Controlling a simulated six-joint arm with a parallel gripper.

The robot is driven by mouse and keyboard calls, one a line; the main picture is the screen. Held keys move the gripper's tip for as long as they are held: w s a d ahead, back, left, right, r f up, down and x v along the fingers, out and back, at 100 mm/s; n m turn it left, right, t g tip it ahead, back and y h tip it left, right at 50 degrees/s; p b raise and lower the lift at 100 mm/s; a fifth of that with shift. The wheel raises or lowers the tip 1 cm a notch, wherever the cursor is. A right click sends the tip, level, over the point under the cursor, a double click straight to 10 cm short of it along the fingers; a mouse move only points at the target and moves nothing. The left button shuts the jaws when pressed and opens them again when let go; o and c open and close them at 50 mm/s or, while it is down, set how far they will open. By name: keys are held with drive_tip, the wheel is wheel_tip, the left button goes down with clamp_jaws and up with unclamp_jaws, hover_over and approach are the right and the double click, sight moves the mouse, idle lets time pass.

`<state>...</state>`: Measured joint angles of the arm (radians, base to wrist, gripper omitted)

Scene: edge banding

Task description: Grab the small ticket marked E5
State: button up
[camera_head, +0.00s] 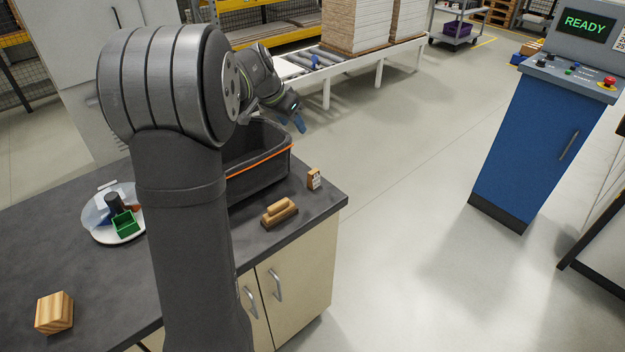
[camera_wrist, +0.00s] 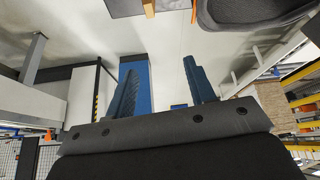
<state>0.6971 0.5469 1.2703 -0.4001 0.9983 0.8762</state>
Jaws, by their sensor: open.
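A small wooden block with a white label (camera_head: 314,179) stands near the right corner of the dark counter in the head view. It may be the ticket, but the marking is too small to read. My gripper (camera_head: 292,122) is raised beyond the dark bin, above and left of the labelled block and well apart from it. In the wrist view my gripper's blue fingers (camera_wrist: 160,88) are spread apart with nothing between them. No ticket can be made out in the wrist view.
On the counter (camera_head: 60,237) are a dark bin (camera_head: 262,170) with an orange edge, a wooden-handled brush or block (camera_head: 279,212), a round white tray (camera_head: 97,232) with a green box, and a wooden block (camera_head: 54,313). A blue control cabinet (camera_head: 530,140) stands right across open floor.

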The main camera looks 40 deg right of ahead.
drive_tip(key=s+d+y, duration=0.1)
drive_tip(key=s, duration=0.1)
drive_tip(key=m, duration=0.1)
approach(312, 172)
drive_tip(key=x, duration=0.5)
drive_tip(key=shift+d+f, duration=0.15)
drive_tip(key=shift+d, duration=0.25)
drive_tip(key=shift+a+x, duration=0.15)
drive_tip(key=shift+x, duration=1.4)
drive_tip(key=shift+a+x, duration=0.15)
drive_tip(key=shift+x, duration=1.4)
drive_tip(key=c, duration=1.1)
